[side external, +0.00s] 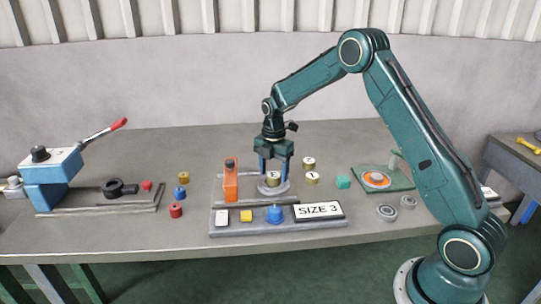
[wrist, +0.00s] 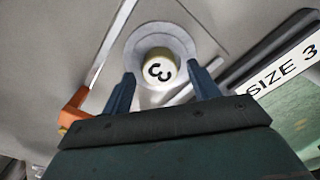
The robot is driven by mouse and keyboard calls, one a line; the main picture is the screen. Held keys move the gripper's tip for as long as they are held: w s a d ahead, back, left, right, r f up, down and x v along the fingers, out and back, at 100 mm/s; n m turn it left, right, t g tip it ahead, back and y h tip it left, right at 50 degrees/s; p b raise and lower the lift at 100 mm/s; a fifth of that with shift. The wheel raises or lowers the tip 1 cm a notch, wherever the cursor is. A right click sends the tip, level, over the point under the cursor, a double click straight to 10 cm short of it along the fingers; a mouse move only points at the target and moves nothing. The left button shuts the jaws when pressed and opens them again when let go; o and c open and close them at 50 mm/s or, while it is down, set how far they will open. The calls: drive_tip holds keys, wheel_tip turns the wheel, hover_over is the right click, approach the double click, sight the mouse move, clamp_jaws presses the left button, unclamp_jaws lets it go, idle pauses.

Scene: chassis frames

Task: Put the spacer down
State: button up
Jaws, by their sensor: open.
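A brass-coloured spacer with a pale top marked 3 (side external: 272,180) stands upright on a round grey disc (side external: 262,190) near the middle of the table. It also shows in the wrist view (wrist: 158,70), where the disc (wrist: 181,42) rings it. My gripper (side external: 273,168) is directly above the spacer, pointing down. Its two blue fingers are open, one on each side of the spacer in the wrist view (wrist: 163,88). I cannot tell whether either finger touches it. Two similar numbered spacers, one farther back (side external: 308,163) and one nearer (side external: 312,178), stand to the right.
An orange upright block (side external: 231,182) stands close left of my gripper. In front is a grey panel with a SIZE 3 sign (side external: 319,210) and a blue knob (side external: 274,214). A green plate with an orange ring (side external: 376,179) is at right, a blue lever press (side external: 50,180) at left.

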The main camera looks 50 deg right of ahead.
sight(274, 176)
wheel_tip(274, 176, up, 11)
idle(0.5)
drive_tip(key=shift+r, duration=0.1)
idle(0.4)
drive_tip(key=s+a+r+m+t, duration=0.1)
drive_tip(key=s+a+r+m, duration=0.4)
drive_tip(key=s, duration=0.3)
drive_tip(key=s+a+r+m+t, duration=0.2)
drive_tip(key=s+a+r+m, duration=0.15)
drive_tip(key=s+r, duration=0.45)
drive_tip(key=s+a+f+m+t, duration=0.1)
drive_tip(key=s+a+m, duration=0.1)
drive_tip(key=s+m, duration=0.3)
drive_tip(key=s+a+f+m+t, duration=0.1)
drive_tip(key=s+m, duration=0.4)
drive_tip(key=s, duration=0.7)
drive_tip(key=shift+a+f+m+t, duration=0.2)
drive_tip(key=shift+a+m+t, duration=0.15)
drive_tip(key=shift+a, duration=0.2)
